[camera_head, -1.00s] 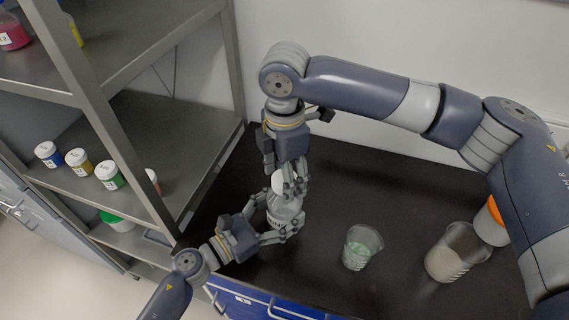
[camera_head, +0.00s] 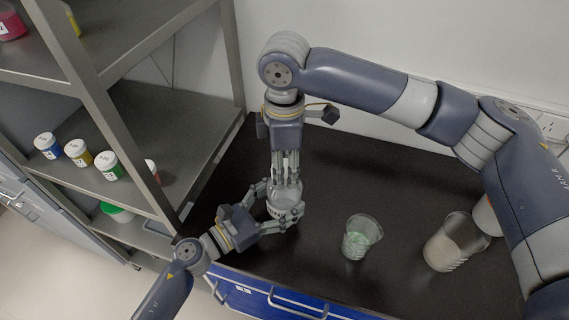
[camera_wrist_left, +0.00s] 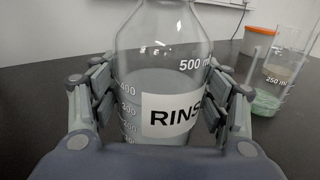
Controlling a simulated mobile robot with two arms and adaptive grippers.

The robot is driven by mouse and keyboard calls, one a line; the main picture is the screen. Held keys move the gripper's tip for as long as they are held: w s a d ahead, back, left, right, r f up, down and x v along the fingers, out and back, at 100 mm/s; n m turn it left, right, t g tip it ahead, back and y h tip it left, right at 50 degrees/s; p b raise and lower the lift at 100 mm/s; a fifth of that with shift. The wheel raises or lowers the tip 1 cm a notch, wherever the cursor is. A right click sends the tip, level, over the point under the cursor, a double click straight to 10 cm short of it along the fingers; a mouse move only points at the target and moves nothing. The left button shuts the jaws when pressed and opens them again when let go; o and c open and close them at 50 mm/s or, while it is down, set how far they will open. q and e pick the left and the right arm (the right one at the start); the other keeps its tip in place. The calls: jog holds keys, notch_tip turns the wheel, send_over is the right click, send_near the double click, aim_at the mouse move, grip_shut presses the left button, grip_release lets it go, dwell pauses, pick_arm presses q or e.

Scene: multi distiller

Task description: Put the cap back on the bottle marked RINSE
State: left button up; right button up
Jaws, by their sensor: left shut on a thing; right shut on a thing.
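The clear bottle marked RINSE (camera_wrist_left: 165,90) stands upright on the dark worktop, with clear liquid inside; it also shows in the head view (camera_head: 284,195). My left gripper (camera_head: 277,207) is shut around its body, with fingers on both sides of the label in the left wrist view (camera_wrist_left: 160,105). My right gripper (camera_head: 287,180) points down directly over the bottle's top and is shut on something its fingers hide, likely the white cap. The bottle's mouth is hidden in the head view and cut off in the wrist view, so I cannot tell whether cap and neck touch.
A beaker with pale green liquid (camera_head: 361,238) stands right of the bottle. A larger beaker with cloudy contents (camera_head: 455,243) is further right, near an orange-lidded container (camera_wrist_left: 259,42). A metal shelf (camera_head: 170,130) with several small jars rises at the left. Worktop between is clear.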

pick_arm(q)
jog(key=shift+s, duration=0.1)
pick_arm(e)
jog(key=m, duration=0.6)
jog(key=shift+m, duration=0.4)
jog(key=o, duration=1.2)
jog(key=shift+c, duration=0.2)
jog(key=shift+r, duration=2.25)
jog(key=shift+c, duration=0.2)
jog(key=n, duration=0.1)
jog(key=r+n, duration=0.1)
jog(key=shift+w+r+n, duration=0.1)
jog(key=shift+r+n, duration=0.2)
jog(key=shift+n, duration=0.1)
jog(key=r+n, duration=0.1)
jog(key=n, duration=0.1)
jog(key=r+n, duration=0.1)
jog(key=n, duration=0.1)
